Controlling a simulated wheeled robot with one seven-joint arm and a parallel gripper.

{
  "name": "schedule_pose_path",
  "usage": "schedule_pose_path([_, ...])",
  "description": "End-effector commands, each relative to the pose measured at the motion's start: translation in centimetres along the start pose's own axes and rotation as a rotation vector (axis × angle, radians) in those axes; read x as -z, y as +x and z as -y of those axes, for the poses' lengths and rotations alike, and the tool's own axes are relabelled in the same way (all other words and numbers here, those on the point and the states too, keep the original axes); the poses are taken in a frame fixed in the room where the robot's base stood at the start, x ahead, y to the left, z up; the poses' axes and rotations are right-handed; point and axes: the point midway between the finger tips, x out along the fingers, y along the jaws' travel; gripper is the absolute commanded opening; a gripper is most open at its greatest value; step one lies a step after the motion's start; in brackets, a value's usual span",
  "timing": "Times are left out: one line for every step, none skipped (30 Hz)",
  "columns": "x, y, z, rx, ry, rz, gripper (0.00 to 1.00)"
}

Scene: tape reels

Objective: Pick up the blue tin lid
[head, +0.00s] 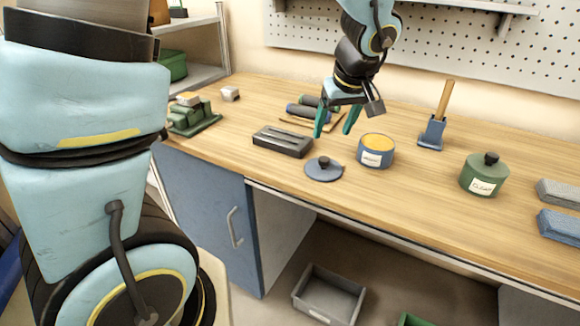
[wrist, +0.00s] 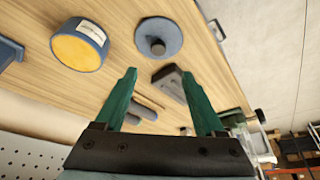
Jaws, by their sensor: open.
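The blue tin lid (head: 324,169) lies flat on the workbench near its front edge, with a dark knob on top. It also shows in the wrist view (wrist: 158,37), at the top, beyond my fingertips. My gripper (head: 335,124) is open and empty, with green fingers, above the bench and behind the lid. It also shows in the wrist view (wrist: 162,88). The open blue tin (head: 366,155) with orange-yellow contents and a white label stands to the right of the lid. It also shows in the wrist view (wrist: 99,32).
A dark slotted block (head: 283,141) sits left of the lid. A green lidded tin (head: 480,180) stands to the right, and a blue holder (head: 432,134) with a wooden handle behind. Dark rolls (head: 300,110) lie near the gripper. The bench's front edge runs close to the lid.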

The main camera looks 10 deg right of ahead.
Motion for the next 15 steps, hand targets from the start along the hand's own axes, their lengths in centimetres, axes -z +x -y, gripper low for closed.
schedule_pose_path([-0.2,-0.2,-0.7,-0.004,0.000,-0.007,0.71])
schedule_pose_path([-0.3,-0.2,-0.9,-0.005,-0.004,-0.010,0.71])
schedule_pose_path([-0.3,0.0,-1.1,-0.006,-0.008,-0.012,0.71])
schedule_pose_path([-0.4,0.3,-1.1,-0.006,-0.009,-0.013,0.71])
schedule_pose_path([-0.3,0.6,-1.2,-0.006,-0.009,-0.014,0.71])
schedule_pose_path([-0.4,1.2,-1.1,-0.003,-0.011,-0.013,0.71])
schedule_pose_path([-0.4,1.8,-1.1,-0.004,-0.010,-0.012,0.71])
schedule_pose_path([-0.4,2.2,-1.1,-0.003,-0.009,-0.012,0.71])
schedule_pose_path([-0.4,2.9,-1.1,-0.004,-0.010,-0.011,0.71])
schedule_pose_path([-0.3,3.4,-1.1,-0.004,-0.010,-0.012,0.71])
schedule_pose_path([-0.3,3.8,-1.1,-0.003,-0.010,-0.012,0.71])
schedule_pose_path([-0.3,4.3,-1.1,-0.005,-0.011,-0.013,0.71])
schedule_pose_path([-0.3,4.5,-1.1,-0.005,-0.011,-0.013,0.71])
schedule_pose_path([-0.3,4.8,-1.1,-0.005,-0.011,-0.013,0.71])
schedule_pose_path([-0.3,5.0,-1.1,-0.006,-0.011,-0.012,0.71])
